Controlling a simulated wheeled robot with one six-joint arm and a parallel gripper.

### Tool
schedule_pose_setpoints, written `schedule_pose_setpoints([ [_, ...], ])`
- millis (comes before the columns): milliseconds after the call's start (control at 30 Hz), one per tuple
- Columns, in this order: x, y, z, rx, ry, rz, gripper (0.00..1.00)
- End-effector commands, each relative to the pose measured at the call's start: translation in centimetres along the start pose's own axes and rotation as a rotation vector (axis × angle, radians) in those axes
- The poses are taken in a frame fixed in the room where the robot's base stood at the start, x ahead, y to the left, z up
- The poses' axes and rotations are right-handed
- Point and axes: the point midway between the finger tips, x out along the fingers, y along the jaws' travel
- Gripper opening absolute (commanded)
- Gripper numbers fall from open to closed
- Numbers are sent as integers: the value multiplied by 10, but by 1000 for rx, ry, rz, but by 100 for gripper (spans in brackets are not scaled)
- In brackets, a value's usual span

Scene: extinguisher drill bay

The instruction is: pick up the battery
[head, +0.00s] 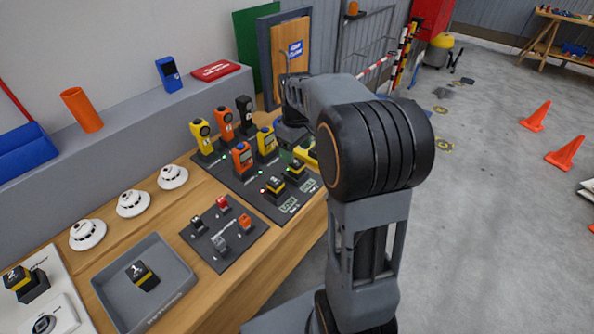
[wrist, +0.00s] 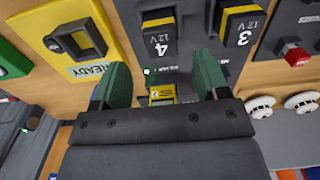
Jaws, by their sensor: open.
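Black batteries with yellow bands show in several places. One marked 4 (wrist: 158,35) and one marked 3 (wrist: 240,28) stand on a dark charging board, beyond my fingertips in the wrist view; the head view shows two batteries (head: 273,186) (head: 296,169) on that board. Battery 1 (head: 143,275) lies in a grey tray (head: 176,246), and battery 2 (head: 18,279) sits in a holder at the far left. My gripper (wrist: 160,80) is open, its green fingers apart, with battery 4 in line with the gap. In the head view my arm hides most of the gripper.
Yellow and orange handheld devices (head: 242,158) stand behind the batteries. A yellow READY plate (wrist: 85,72) with a black square frame lies left in the wrist view. A switch board (head: 225,243) and white detectors (head: 133,203) are on the bench. Orange cones (head: 565,155) stand on the floor.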

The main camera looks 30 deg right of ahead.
Motion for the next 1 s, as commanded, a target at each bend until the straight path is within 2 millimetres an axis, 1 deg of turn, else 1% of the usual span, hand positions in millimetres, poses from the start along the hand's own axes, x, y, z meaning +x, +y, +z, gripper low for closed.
schedule_pose_setpoints([
  [167, 8, 0, 0, 1, 0, 0, 68],
  [400, 40, -2, 2, 0, -2, -1, 68],
  [500, 50, -2, 2, 0, -1, -1, 68],
  [633, 56, -2, 1, 0, 0, 0, 68],
  [867, 57, -2, 1, 0, 1, 1, 68],
  [1000, 57, -2, 1, 0, 1, 1, 55],
])
